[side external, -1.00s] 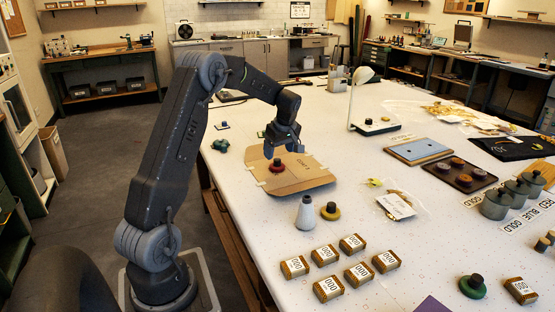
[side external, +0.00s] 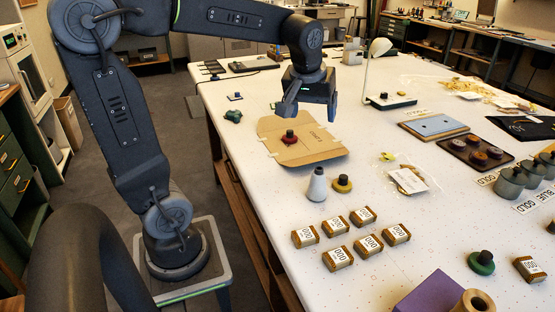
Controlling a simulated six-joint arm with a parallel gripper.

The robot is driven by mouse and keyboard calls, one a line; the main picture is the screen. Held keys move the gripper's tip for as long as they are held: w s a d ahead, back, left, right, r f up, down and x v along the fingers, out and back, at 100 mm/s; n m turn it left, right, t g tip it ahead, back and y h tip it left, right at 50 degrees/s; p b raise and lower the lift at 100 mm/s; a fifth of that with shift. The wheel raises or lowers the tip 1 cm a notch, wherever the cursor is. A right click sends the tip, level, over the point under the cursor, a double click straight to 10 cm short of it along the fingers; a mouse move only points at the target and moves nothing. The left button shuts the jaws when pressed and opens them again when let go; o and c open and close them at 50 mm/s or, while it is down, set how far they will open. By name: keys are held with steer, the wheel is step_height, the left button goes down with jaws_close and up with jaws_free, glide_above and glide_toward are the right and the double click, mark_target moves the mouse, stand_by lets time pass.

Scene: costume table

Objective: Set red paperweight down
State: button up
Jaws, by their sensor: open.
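The red paperweight (side external: 289,138), a low disc with a dark knob, sits upright on the brown cardboard sheet (side external: 312,152) near the left side of the white table. My gripper (side external: 308,112) hangs above the cardboard with its fingers apart and nothing between them. There is a clear gap between my gripper and the paperweight.
Several gold boxes (side external: 339,258) lie nearer. A white lamp (side external: 379,48) stands behind right. A green knobbed weight (side external: 481,262) is at front right.

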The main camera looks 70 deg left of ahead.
steer(key=s+d+f+m+t+h, duration=0.2)
steer(key=s+d+f+m, duration=0.1)
steer(key=s+d+m, duration=0.6)
steer(key=s+d, duration=0.2)
steer(key=s, duration=0.2)
steer(key=shift+d+t, duration=0.3)
steer(key=shift+d, duration=0.1)
